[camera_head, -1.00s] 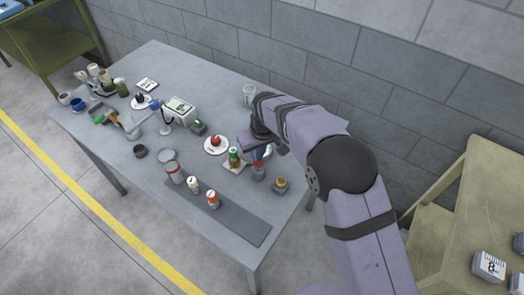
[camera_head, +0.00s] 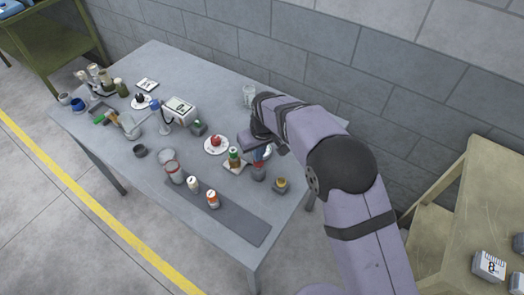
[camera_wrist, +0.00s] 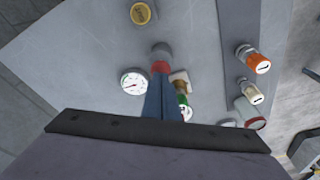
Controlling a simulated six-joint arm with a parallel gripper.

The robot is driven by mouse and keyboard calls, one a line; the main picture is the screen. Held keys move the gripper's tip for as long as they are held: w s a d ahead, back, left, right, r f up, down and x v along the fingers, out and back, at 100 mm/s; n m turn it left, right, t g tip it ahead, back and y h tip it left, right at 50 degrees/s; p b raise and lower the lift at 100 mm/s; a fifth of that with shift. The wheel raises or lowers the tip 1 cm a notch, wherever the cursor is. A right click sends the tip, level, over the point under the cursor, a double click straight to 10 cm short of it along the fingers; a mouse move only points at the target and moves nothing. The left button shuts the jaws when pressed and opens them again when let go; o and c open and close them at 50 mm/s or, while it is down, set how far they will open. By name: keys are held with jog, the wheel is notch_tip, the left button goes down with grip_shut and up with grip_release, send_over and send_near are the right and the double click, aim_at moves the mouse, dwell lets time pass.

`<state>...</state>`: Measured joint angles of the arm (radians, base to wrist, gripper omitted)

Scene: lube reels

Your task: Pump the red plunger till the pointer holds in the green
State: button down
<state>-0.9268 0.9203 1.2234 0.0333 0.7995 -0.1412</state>
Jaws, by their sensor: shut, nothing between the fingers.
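The red plunger (camera_wrist: 160,67) stands on a grey cylindrical pump body (camera_wrist: 163,50) in the wrist view. My gripper (camera_wrist: 160,80) is shut and empty, with its blue fingers lined up over the plunger. I cannot tell from this angle whether the tips touch it. A round white gauge (camera_wrist: 133,82) lies left of the fingers; its dark pointer shows, but its green band is too small to make out. In the head view the pump (camera_head: 258,172) stands below my gripper (camera_head: 261,163), and the gauge is partly hidden by the hand.
A green-labelled bottle (camera_head: 234,157) stands close to the left of the pump. A small yellow-topped object (camera_head: 281,185) stands to its right. Orange (camera_head: 212,199) and white (camera_head: 193,184) cans stand on a dark mat (camera_head: 240,222). A clear cup (camera_head: 249,95) is near the wall.

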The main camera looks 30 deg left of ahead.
jog(key=shift+f, duration=0.15)
jog(key=shift+d+b+x, duration=0.15)
jog(key=shift+b+x, duration=0.35)
jog(key=shift+x, duration=0.25)
jog(key=shift+d+b+x, duration=0.1)
jog(key=shift+b+x, duration=0.4)
jog(key=shift+x, duration=0.25)
jog(key=shift+s, duration=0.2)
jog(key=shift+w+a+p+v, duration=0.2)
jog(key=shift+p+v, duration=0.65)
jog(key=shift+v, duration=0.4)
jog(key=shift+w+a+p+v, duration=0.1)
jog(key=shift+a+p+v, duration=0.15)
jog(key=shift+p+v, duration=0.85)
jog(key=shift+w+a+p+v, duration=0.15)
jog(key=shift+p+v, duration=0.5)
jog(key=shift+v, duration=0.8)
